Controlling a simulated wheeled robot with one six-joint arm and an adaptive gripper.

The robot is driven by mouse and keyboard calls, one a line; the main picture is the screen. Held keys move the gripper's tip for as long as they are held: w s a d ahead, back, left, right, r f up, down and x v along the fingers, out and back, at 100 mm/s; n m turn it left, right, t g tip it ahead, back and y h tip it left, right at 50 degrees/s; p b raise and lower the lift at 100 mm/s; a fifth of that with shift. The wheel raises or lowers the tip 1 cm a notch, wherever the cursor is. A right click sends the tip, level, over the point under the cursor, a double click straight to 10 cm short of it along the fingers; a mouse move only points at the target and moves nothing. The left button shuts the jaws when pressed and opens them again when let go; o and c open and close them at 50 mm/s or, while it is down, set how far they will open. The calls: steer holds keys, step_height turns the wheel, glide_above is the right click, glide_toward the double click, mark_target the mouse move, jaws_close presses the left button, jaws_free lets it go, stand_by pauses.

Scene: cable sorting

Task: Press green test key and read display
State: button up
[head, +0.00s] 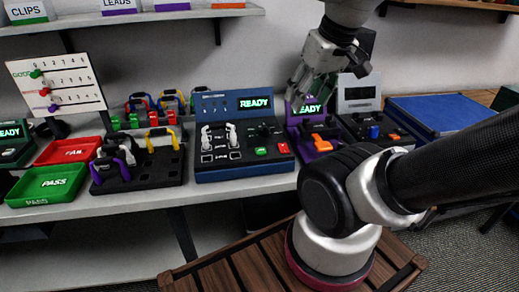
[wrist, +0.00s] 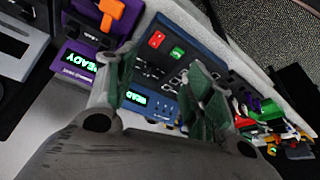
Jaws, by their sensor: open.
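The blue tester (head: 240,178) stands on the bench, its lit display (head: 255,103) reading READY in green. Its green key (head: 261,151) sits at the front right, beside a red key (head: 283,148). In the wrist view the green key (wrist: 178,53), red key (wrist: 156,40) and READY display (wrist: 136,98) show between and beyond the fingers. White clips (head: 232,135) stand on the tester's left side. My gripper (head: 299,88) is open and empty, above and to the right of the blue tester, in front of the purple tester; it also shows in the wrist view (wrist: 160,95).
The purple tester (head: 292,122), also lit READY, stands close on the right, with an orange part on it. Left are a black cable rack (head: 140,180), green PASS tray (head: 48,199) and red FAIL tray (head: 68,151).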

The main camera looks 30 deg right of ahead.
jaws_close()
stand_by(1.4)
